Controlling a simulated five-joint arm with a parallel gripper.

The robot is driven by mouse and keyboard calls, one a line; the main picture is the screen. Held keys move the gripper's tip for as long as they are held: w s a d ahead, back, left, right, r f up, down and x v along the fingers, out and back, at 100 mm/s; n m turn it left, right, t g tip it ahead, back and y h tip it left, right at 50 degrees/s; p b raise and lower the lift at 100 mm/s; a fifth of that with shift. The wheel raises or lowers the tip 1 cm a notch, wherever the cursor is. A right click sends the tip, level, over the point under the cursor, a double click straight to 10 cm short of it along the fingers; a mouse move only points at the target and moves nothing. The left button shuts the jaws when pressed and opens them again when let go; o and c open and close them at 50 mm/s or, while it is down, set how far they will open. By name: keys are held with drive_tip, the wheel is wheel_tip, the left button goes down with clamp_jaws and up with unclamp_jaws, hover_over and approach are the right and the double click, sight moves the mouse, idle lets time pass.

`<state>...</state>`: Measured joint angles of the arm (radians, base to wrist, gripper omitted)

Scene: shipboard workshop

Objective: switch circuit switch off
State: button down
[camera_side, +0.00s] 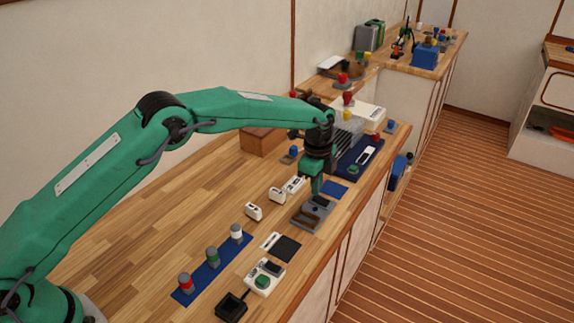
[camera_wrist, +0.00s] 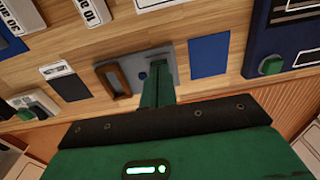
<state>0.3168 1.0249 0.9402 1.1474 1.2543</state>
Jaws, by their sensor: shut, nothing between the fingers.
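My gripper (camera_side: 317,190) is shut and empty, pointing down at a grey plate (camera_side: 312,216) near the front edge of the bench. In the wrist view the gripper tip (camera_wrist: 158,66) covers part of the same grey plate (camera_wrist: 135,60). The plate carries a brown rectangular frame (camera_wrist: 113,80) at its left and a small dark blue round part (camera_wrist: 143,76) beside my fingertips. I cannot tell whether the fingertips touch the plate. No readable label marks the circuit switch, so I cannot tell which part it is or how it is set.
A blue square (camera_side: 335,189) and a dark square (camera_side: 287,248) lie either side of the plate. White labelled blocks (camera_side: 277,195) stand behind. A blue unit with a green button (camera_side: 353,169) is farther along. A blue strip (camera_side: 197,283) with knobs is nearer. Bare wood lies at left.

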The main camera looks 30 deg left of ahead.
sight(318, 197)
drive_tip(key=shift+a+f, duration=0.1)
drive_tip(key=shift+f, duration=0.6)
idle(0.6)
drive_tip(key=shift+r, duration=0.1)
drive_tip(key=shift+d+r, duration=0.2)
drive_tip(key=shift+r, duration=0.95)
drive_tip(key=shift+d+r, duration=0.15)
drive_tip(key=shift+r, duration=0.95)
drive_tip(key=shift+d+r, duration=0.2)
drive_tip(key=shift+r, duration=0.95)
drive_tip(key=shift+r, duration=0.1)
